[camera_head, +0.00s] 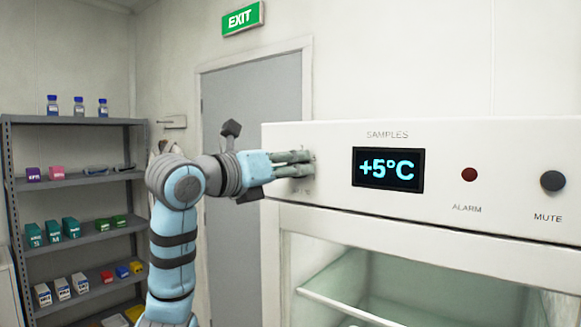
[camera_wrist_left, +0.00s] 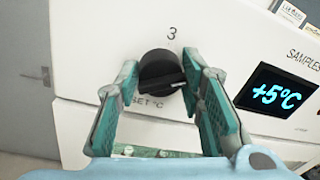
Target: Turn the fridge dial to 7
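The white fridge (camera_head: 460,150) stands on the right, its display (camera_head: 388,169) reading +5°C under the word SAMPLES. In the left wrist view the black dial (camera_wrist_left: 160,72) sits on the fridge panel, with a 3 above it and SET °C below. My left gripper (camera_head: 300,162) is at the panel, left of the display. In the left wrist view its two green-padded fingers (camera_wrist_left: 163,85) are apart, one on each side of the dial. I cannot tell whether they touch it. The dial is hidden behind the fingers in the head view. My right gripper is not in view.
A red alarm lamp (camera_head: 469,174) and a dark mute button (camera_head: 552,181) are on the panel, right of the display. A grey shelf (camera_head: 75,183) with bottles and boxes stands at the left. A grey door (camera_head: 240,110) under an EXIT sign (camera_head: 243,18) is behind my arm.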

